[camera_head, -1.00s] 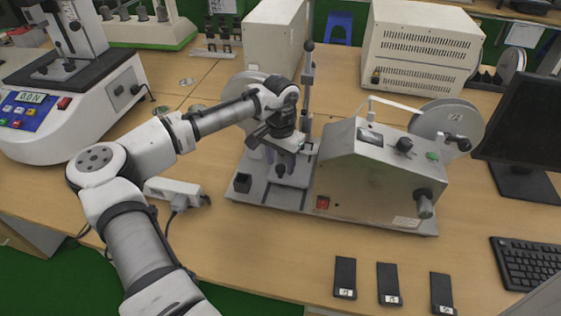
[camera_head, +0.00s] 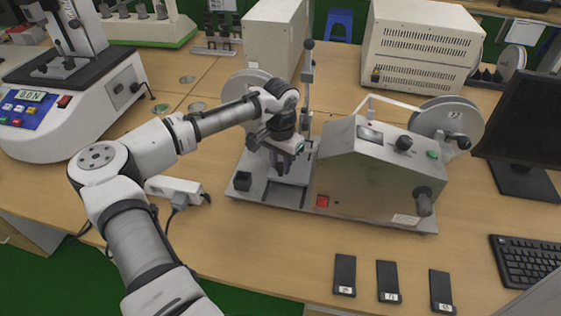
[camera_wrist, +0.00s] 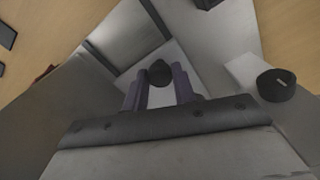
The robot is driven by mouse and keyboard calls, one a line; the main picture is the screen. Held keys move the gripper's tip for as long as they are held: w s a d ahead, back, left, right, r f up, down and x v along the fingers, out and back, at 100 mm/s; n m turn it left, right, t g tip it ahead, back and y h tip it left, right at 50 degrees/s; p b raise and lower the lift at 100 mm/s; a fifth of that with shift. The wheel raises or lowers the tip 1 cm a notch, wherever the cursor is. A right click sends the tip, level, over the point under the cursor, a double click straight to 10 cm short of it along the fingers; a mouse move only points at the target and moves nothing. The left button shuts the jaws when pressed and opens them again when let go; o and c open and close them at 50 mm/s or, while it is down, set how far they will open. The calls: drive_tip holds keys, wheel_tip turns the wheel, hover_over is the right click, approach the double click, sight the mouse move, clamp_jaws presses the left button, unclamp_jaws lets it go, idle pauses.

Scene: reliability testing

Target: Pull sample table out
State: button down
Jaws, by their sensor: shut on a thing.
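The sample table (camera_head: 294,171) is a small pale plate low on the left side of the abrasion machine (camera_head: 375,165). It also shows as a light plate in the wrist view (camera_wrist: 184,55). Its black knob (camera_wrist: 159,72) sits between the purple fingertips of my gripper (camera_wrist: 160,84). In the head view, my gripper (camera_head: 276,163) points down over the table and is shut on the knob. My fingers and wrist mostly hide the knob there.
A black block (camera_head: 242,181) stands on the base plate left of the table. A tall lever post (camera_head: 307,85) rises behind my gripper. A white power strip (camera_head: 174,188) lies left of the machine. Several black blocks (camera_head: 344,274) lie in front.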

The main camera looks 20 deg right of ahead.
drive_tip(key=s+a+p, duration=0.2)
drive_tip(key=s+a, duration=0.4)
drive_tip(key=s, duration=0.3)
drive_tip(key=c, duration=1.1)
unclamp_jaws()
drive_tip(key=shift+w, duration=0.1)
drive_tip(key=shift+c, duration=0.2)
wheel_tip(320, 180, up, 14)
drive_tip(key=b, duration=0.1)
drive_tip(key=shift+f, duration=0.1)
